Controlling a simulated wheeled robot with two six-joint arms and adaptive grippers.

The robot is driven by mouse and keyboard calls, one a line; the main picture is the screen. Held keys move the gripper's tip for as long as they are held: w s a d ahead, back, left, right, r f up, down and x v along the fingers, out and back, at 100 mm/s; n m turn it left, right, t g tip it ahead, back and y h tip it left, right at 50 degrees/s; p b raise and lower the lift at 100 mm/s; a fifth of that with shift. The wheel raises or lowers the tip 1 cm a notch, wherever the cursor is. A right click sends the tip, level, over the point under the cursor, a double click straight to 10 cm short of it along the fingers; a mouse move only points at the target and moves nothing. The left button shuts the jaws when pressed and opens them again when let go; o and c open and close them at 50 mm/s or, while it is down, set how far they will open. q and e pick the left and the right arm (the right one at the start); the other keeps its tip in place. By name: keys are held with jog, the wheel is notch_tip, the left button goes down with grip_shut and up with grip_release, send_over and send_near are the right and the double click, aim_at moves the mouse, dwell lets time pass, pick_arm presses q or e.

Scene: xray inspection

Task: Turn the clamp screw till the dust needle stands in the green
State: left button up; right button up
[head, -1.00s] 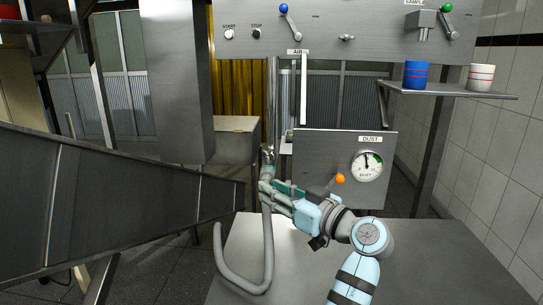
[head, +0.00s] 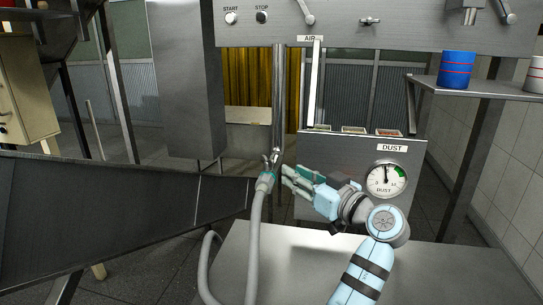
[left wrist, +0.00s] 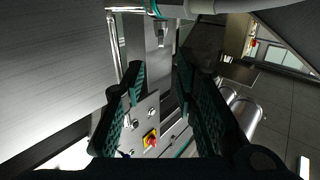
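The grey hose (head: 254,225) runs up to the lower end of the steel pipe (head: 279,95). A teal band (head: 267,175) and a small metal clamp screw (head: 272,159) sit at that joint. My left gripper (head: 286,178) is open and empty just right of the joint, apart from it. In the left wrist view the gap between its fingers (left wrist: 160,85) is clear, and the hose end (left wrist: 225,5) with the teal band (left wrist: 152,9) shows at the top. The dust gauge (head: 386,180) has its needle pointing nearly straight up, left of the green arc. My right gripper is out of view.
A dark metal chute (head: 120,215) comes in from the left. A steel table (head: 440,272) lies below my arm. The control panel (head: 420,30) is above. A shelf (head: 490,93) at the right holds a blue cup (head: 456,70) and a white cup (head: 536,74).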

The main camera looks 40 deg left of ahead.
aim_at(269, 159)
pick_arm(q)
jog(key=x, duration=1.1)
jog(key=shift+w+a, duration=0.1)
jog(key=shift+a+r, duration=0.1)
jog(key=shift+a, duration=0.2)
jog(key=c, duration=0.6)
jog(key=shift+s, duration=0.2)
grip_shut()
